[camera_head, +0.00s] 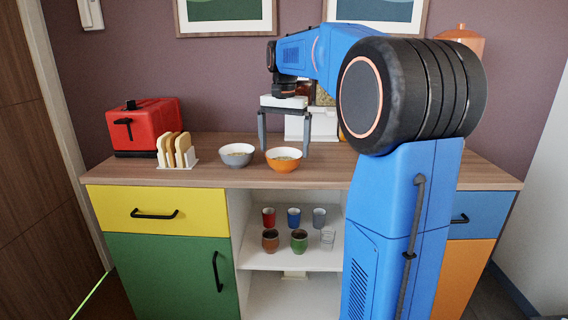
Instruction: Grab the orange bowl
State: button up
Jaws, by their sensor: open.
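The orange bowl (284,164) stands upright on the wooden countertop and has a pale inside with something in it. My gripper (285,148) hangs above and behind the bowl, with its two grey fingers pointing down and spread wide apart. The fingers are open, with nothing visible gripped between them. The left finger comes down just behind the bowl's rim. The right finger is to the right of the bowl. I cannot tell whether either finger touches it.
A grey bowl (237,155) stands just left of the orange bowl. Toast in a rack (177,152) and a red toaster (144,126) are further left. A white appliance (324,125) stands behind my gripper. Several cups sit on the shelf (258,258) below. The countertop's front edge is close.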

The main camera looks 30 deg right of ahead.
aim_at(284, 157)
jog(key=shift+f, duration=2.35)
jog(key=c, duration=0.9)
